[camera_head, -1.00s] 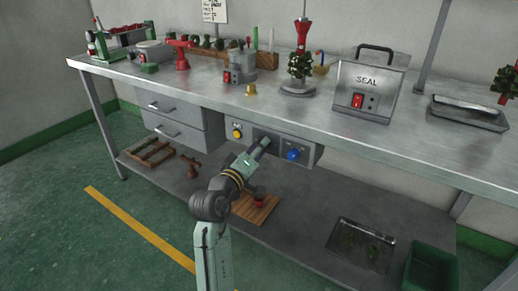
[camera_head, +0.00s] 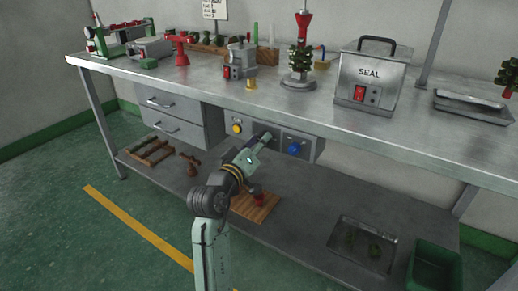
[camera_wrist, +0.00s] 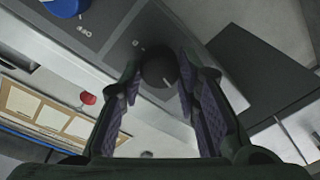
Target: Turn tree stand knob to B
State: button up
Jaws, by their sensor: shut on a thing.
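A dark round knob (camera_wrist: 157,68) with a pale pointer line sits on the grey panel under the bench, between my fingers in the wrist view. My gripper (camera_wrist: 158,88) is shut on this knob. In the head view my gripper (camera_head: 265,137) reaches the panel (camera_head: 280,139) between a yellow knob (camera_head: 237,129) and a blue knob (camera_head: 293,149), and largely hides the dark knob. The tree stand (camera_head: 298,84), with a dark green tree and a red top, stands upright on the bench above.
The blue knob also shows in the wrist view (camera_wrist: 65,7). A SEAL box (camera_head: 369,78) and a metal pot (camera_head: 240,62) stand on the bench (camera_head: 205,84). Drawers (camera_head: 175,122) lie left of the panel. Below, the shelf holds a wooden board (camera_head: 262,208) and a tray (camera_head: 362,243).

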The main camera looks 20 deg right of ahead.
jog(key=shift+w+m+g+h+b, duration=0.1)
jog(key=shift+m+g+h+b, duration=0.35)
jog(key=shift+m+b, duration=4.55)
jog(key=shift+w+m+g+h+b, duration=0.1)
jog(key=shift+m+g+h+b, duration=0.35)
jog(key=shift+m+b, duration=4.5)
jog(key=shift+m+g+h+b, duration=0.4)
jog(key=shift+m+b, duration=1.75)
jog(key=shift+m, duration=5.7)
jog(key=o, duration=1.2)
jog(key=shift+c, duration=0.2)
